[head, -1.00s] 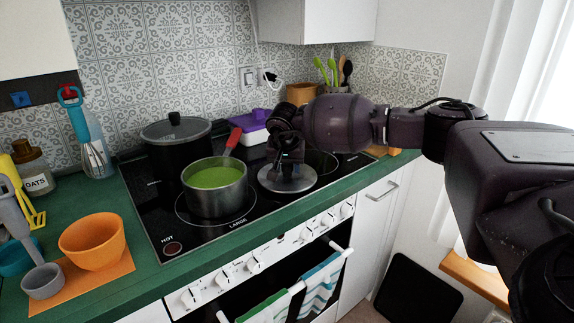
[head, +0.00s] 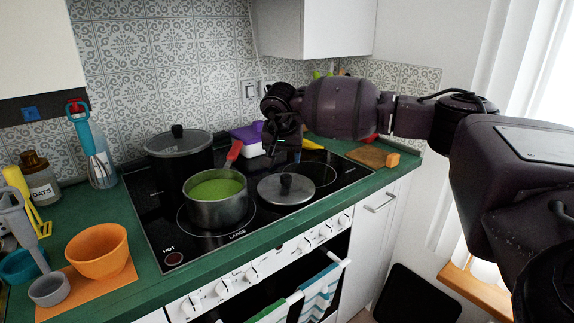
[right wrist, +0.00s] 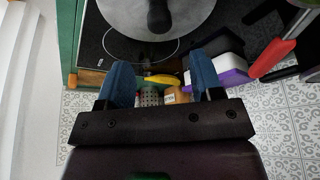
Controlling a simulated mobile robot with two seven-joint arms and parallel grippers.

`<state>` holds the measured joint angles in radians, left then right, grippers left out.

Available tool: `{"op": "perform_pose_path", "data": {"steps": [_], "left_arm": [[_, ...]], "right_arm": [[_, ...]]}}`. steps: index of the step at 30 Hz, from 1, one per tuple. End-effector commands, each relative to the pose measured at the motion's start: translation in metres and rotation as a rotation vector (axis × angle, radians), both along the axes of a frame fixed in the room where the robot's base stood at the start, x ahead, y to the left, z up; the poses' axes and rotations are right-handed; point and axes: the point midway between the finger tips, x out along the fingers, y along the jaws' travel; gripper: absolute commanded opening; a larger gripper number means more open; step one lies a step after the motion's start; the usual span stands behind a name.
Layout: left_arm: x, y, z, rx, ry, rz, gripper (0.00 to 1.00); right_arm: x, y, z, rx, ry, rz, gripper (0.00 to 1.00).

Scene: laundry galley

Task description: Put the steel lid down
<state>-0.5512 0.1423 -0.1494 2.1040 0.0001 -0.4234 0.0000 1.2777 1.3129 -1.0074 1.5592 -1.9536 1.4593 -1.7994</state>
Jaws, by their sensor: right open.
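The steel lid (head: 300,191) with its dark knob lies flat on the black hob, right of the pot of green soup (head: 216,208). In the right wrist view the lid (right wrist: 195,18) shows at the top, its knob clear of the fingers. My right gripper (head: 284,153) is above and just behind the lid, apart from it. Its two blue-padded fingers (right wrist: 163,82) are spread with nothing held between them. My left gripper is not in view.
A dark lidded pot (head: 180,160) stands at the back left of the hob. A red handle (head: 234,152) rises by the soup pot. A purple-and-white tub (head: 247,137) and a wooden board (head: 372,156) are behind. The hob's right side is mostly clear.

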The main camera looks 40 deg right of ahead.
Motion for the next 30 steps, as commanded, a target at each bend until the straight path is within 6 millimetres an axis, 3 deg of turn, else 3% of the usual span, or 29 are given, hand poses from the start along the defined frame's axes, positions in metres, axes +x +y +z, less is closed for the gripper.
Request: {"op": "perform_pose_path", "data": {"steps": [3, 7, 30], "left_arm": [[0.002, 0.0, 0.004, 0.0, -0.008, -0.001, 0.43], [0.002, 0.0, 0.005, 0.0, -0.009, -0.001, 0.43], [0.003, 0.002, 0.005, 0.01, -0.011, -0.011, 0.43]], "right_arm": [[-0.004, 0.004, 0.016, 0.0, -0.003, 0.0, 0.6], [-0.007, 0.007, 0.023, 0.001, -0.001, -0.001, 0.6], [-0.007, 0.007, 0.024, 0.0, 0.001, 0.0, 0.6]]}}
